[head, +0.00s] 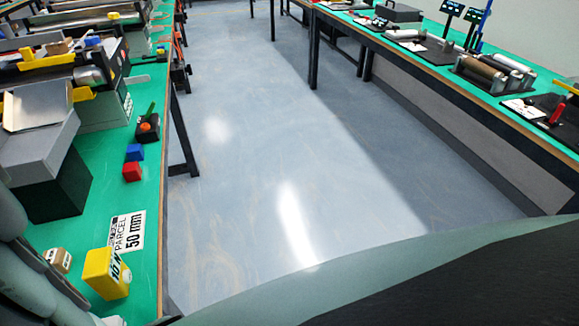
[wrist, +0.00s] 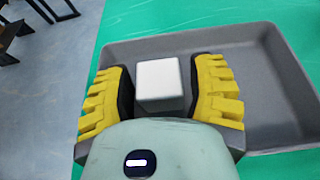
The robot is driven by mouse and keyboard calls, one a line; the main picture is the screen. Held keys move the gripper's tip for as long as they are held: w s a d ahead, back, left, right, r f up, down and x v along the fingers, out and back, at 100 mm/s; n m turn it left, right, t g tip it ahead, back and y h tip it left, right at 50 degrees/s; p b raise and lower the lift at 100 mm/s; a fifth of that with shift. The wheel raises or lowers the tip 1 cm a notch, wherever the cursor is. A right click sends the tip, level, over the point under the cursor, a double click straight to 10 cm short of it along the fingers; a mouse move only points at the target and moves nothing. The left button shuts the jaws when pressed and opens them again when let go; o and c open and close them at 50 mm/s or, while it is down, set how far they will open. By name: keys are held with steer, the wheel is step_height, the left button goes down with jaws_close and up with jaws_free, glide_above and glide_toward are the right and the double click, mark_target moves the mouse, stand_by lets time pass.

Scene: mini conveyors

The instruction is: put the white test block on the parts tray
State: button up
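The white test block (wrist: 159,82) is between the two yellow fingers of my gripper (wrist: 160,92) in the wrist view. The grey parts tray (wrist: 225,38) lies behind and below the block, on the green bench top. The block shows against the left part of the tray; its underside is hidden, so I cannot tell whether it touches the tray floor. The head view does not show the block or my gripper's fingers.
In the head view, a yellow block (head: 105,273), a small brown box (head: 58,260), a parcel label (head: 127,231), and red (head: 132,172) and blue (head: 135,152) blocks sit on the left green bench (head: 150,200). The floor (head: 260,170) between benches is clear.

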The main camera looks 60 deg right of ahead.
steer(key=shift+o, duration=0.8)
steer(key=shift+d, duration=0.1)
steer(key=shift+r, duration=0.2)
steer(key=v, duration=1.2)
steer(key=shift+w, duration=0.1)
